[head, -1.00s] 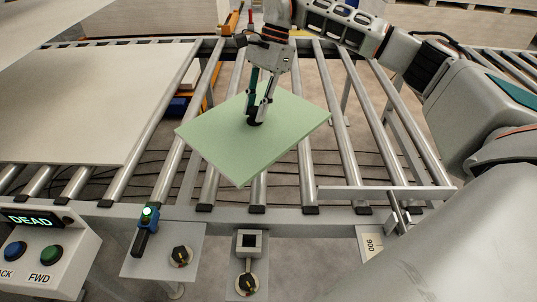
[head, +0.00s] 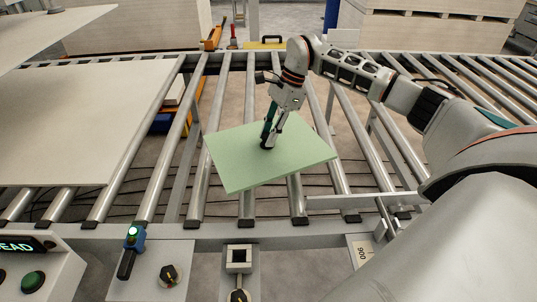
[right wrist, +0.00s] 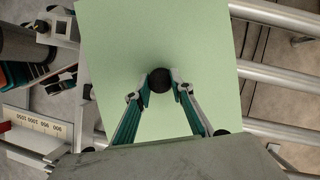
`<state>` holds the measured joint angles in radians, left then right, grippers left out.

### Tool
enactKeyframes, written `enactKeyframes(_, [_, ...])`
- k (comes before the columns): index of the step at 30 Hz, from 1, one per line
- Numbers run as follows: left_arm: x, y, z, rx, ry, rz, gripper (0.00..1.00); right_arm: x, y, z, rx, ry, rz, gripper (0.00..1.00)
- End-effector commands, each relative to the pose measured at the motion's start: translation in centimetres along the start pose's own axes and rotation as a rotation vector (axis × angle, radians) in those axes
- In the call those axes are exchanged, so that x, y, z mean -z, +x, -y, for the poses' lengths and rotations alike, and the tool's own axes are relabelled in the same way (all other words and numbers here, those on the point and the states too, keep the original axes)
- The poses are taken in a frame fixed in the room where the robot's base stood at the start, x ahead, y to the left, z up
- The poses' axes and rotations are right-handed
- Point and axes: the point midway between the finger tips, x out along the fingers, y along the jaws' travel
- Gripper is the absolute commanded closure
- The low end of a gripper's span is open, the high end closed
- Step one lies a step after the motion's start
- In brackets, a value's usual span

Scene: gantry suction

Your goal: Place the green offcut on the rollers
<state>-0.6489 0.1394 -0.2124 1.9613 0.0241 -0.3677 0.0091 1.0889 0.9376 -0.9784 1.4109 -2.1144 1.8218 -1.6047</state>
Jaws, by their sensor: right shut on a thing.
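The green offcut (head: 288,160) is a flat pale-green board over the roller conveyor, right of a large pale board. My right gripper (head: 267,145) is above its middle, fingers pointing down. In the right wrist view, the gripper (right wrist: 160,82) is shut on a round black knob (right wrist: 159,80) on the face of the offcut (right wrist: 130,40). The rollers (head: 179,140) run away from me beneath the offcut; I cannot tell whether it touches them. My left gripper is not in view.
The large pale board (head: 75,130) covers the rollers at left. A metal bar (head: 365,200) crosses the rollers at right near the front rail. A control box (head: 40,265) and switch plates line the front. Bare rollers lie right of the offcut.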

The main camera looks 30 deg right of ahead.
Motion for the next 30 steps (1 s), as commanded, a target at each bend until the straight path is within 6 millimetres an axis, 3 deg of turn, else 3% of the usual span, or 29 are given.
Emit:
enactKeyframes(3, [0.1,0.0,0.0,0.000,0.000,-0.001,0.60,0.6,1.8,0.0,0.000,-0.002,0.003,1.00])
enactKeyframes(14, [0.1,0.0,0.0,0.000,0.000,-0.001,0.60,1.6,4.0,0.1,0.002,-0.002,0.002,1.00])
enactKeyframes(21, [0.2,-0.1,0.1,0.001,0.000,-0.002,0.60,2.7,6.9,0.1,0.002,-0.001,0.003,1.00])
enactKeyframes(30, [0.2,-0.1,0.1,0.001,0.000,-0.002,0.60,2.9,7.2,0.1,0.003,-0.003,0.002,1.00])
